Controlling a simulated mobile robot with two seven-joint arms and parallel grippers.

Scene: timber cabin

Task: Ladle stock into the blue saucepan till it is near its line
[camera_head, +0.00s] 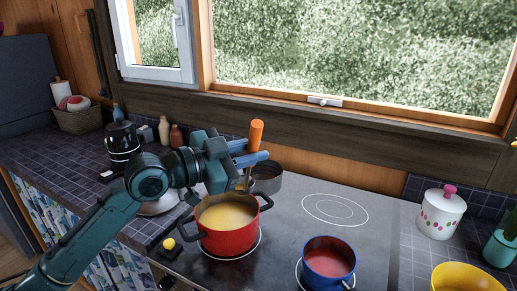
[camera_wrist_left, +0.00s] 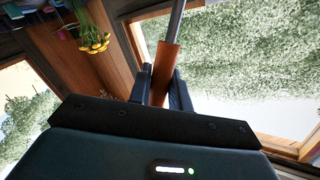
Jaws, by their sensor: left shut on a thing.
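My left gripper (camera_head: 252,151) is shut on the orange handle of the ladle (camera_head: 256,134), above the back of the red pot. In the left wrist view the orange handle (camera_wrist_left: 165,72) sits between the dark fingers, with a grey shaft beyond it. The red pot (camera_head: 230,243) holds yellow stock (camera_head: 226,214) and stands on the hob. The blue saucepan (camera_head: 328,277) stands apart at the front right, with reddish contents or interior. Its line cannot be made out. My right gripper is out of view.
A free hob ring (camera_head: 335,210) lies behind the saucepan. A yellow bowl (camera_head: 466,277) and a white lidded jar (camera_head: 440,216) stand at the right. A dark pot (camera_head: 122,143) and bottles (camera_head: 165,131) stand at the back left.

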